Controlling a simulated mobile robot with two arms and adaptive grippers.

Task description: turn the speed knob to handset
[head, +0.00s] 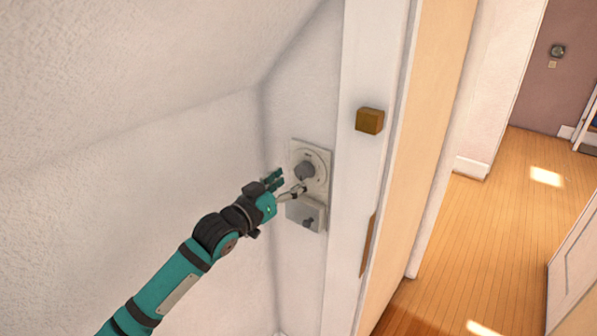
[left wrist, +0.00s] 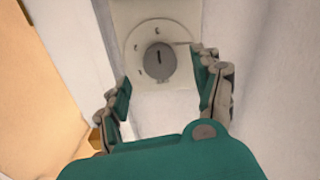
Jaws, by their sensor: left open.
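The speed knob (head: 305,171) is a round grey dial on a pale wall plate (head: 322,183) beside the white door frame. In the left wrist view the knob (left wrist: 159,57) has a dark pointer line, close to upright in that picture, and several small marks around it that are too blurred to read. My left gripper (head: 288,184) is open in front of the plate. In the left wrist view its fingers (left wrist: 163,77) are spread to either side of the dial, and I see no contact with the knob. My right gripper is not in view.
A brown block (head: 370,121) sticks out from the white door frame (head: 363,75). The sloped wall (head: 130,120) lies left of the plate. Open wooden floor (head: 490,220) shows at right.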

